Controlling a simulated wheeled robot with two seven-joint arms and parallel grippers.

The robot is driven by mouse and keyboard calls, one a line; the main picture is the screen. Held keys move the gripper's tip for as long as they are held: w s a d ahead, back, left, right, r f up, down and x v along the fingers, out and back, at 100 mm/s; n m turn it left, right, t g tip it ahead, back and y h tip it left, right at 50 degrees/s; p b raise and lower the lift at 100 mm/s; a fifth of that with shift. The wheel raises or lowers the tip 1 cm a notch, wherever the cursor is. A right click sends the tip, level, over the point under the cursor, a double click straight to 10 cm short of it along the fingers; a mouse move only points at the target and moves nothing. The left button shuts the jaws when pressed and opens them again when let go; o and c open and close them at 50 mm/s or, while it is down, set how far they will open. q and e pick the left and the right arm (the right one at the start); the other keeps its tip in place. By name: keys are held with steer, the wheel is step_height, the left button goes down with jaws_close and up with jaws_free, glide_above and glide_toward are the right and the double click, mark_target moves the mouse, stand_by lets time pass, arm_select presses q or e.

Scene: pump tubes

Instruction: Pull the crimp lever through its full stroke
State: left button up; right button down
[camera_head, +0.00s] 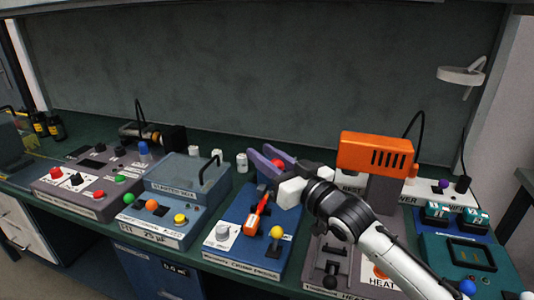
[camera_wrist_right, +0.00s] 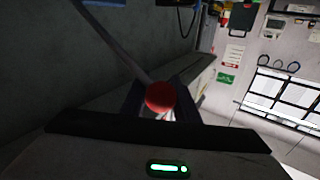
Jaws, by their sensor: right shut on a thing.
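The crimp device is a blue box (camera_head: 237,247) near the middle of the bench. A red ball knob (camera_head: 277,165) shows above its back part, between the purple fingers of my right gripper (camera_head: 262,156). I take it to be the end of the crimp lever. My right gripper is shut on this knob. In the right wrist view the red knob (camera_wrist_right: 160,97) sits between the dark fingers, with a grey rod running from behind it to the upper left. My left gripper is not in view.
On the crimp box are an orange-red part (camera_head: 257,216), a yellow ball knob (camera_head: 276,233) and a white dial (camera_head: 222,232). A box with colored buttons (camera_head: 160,232) stands to the left. An orange heat unit (camera_head: 375,153) stands close right of my right gripper.

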steer(key=s+a+f+n+y+b, duration=0.1)
steer(key=f+b, duration=0.4)
steer(key=f, duration=0.5)
steer(key=shift+s+n+t, duration=0.3)
steer(key=shift+s+n, duration=0.6)
steer(key=shift+s, duration=0.45)
steer(key=shift+a, duration=0.15)
